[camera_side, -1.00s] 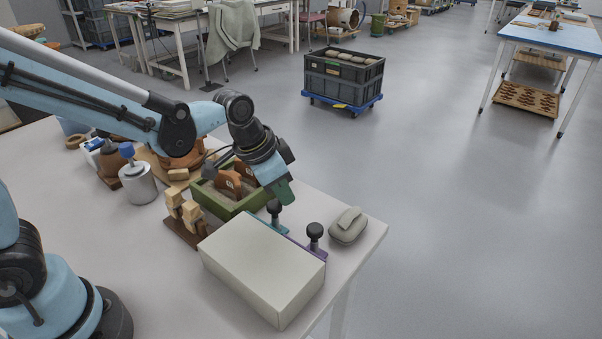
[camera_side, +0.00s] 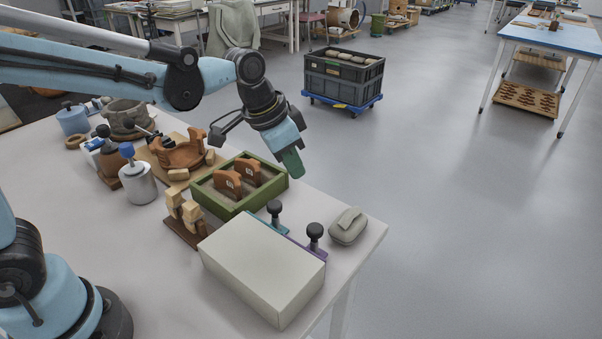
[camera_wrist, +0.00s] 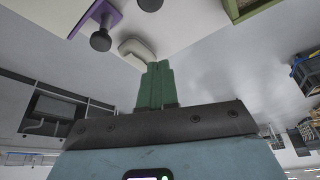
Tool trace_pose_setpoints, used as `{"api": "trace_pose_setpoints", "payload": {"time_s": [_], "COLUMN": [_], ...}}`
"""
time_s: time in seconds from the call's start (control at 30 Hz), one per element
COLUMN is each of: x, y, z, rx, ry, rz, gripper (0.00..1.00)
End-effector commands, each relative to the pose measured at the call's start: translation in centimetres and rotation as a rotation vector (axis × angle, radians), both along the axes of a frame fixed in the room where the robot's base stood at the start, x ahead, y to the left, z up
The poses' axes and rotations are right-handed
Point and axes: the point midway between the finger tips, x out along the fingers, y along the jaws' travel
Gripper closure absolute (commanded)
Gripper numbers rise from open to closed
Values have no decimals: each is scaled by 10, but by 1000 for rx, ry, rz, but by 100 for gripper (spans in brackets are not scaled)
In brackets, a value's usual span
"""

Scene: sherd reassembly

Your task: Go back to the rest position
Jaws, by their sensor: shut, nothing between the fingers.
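My gripper (camera_side: 293,163) has green fingers and hangs tilted in the air by the far right edge of the table, just above and right of the green tray. In the wrist view its green fingers (camera_wrist: 157,85) are together with nothing between them. The green-rimmed tray (camera_side: 212,204) stands on the table and holds two brown sherds (camera_side: 228,182) upright in a grey fill. A partly built brown vessel (camera_side: 183,153) sits on a wooden board to the left of the tray.
A large pale box (camera_side: 262,268) stands in front, with dark-knobbed clamps (camera_side: 315,234) along its far side. A grey case (camera_side: 347,227) lies near the table corner. A wooden stand (camera_side: 183,213), a metal canister (camera_side: 138,181) and bottles crowd the left. Air beyond the table is clear.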

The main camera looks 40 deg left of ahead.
Motion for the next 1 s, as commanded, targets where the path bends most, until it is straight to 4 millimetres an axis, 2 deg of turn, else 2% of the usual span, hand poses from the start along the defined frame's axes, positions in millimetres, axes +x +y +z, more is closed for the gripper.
{"api": "trace_pose_setpoints", "payload": {"time_s": [0.2,0.47,0.57,0.73,1.0], "x": [-9,-16,-25,-53,-98], "y": [5,9,18,45,83], "z": [29,42,43,38,16], "rx": [0,-1,-5,-17,-47], "ry": [0,-4,-20,-82,-194], "rz": [1,9,45,172,379], "gripper": [100,100,100,100,100]}}
